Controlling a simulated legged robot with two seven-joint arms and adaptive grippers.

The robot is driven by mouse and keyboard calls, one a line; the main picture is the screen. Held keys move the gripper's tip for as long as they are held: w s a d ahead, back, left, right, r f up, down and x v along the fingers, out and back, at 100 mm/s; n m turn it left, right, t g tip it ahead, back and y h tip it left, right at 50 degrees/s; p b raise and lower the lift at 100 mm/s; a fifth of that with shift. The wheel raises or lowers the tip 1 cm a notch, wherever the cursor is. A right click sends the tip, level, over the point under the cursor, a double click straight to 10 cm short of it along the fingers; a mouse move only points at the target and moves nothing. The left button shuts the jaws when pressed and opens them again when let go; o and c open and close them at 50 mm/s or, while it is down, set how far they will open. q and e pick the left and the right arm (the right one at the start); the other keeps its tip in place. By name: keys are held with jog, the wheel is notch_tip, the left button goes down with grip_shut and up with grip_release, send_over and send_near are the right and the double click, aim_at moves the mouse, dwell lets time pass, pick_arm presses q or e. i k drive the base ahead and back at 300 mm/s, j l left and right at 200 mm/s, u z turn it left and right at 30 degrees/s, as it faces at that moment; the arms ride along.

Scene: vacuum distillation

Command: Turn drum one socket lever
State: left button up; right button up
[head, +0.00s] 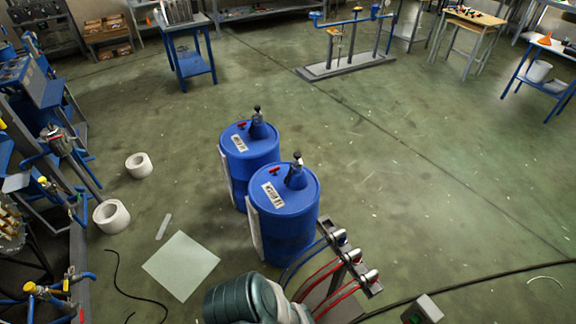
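Two blue drums stand upright on the floor near the middle, a nearer one (290,222) and a farther one (246,165). Each has a white label, a small red part on top and a dark fitting: the nearer fitting (296,172) and the farther fitting (257,122). Which one is drum one cannot be told from the labels. A slanted socket bar (354,258) right of the nearer drum carries several silver lever-like parts, with blue and red hoses (318,279) running from it. Neither of my grippers shows in the head view.
A dark green ribbed machine (243,299) is at the bottom edge, near the hoses. A grey box (424,309) and black cable lie bottom right. A pale sheet (181,265) and white rolls (111,216) are on the floor at left. Open floor lies right and behind.

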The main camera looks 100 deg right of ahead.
aim_at(287, 178)
jog(key=z, duration=3.1)
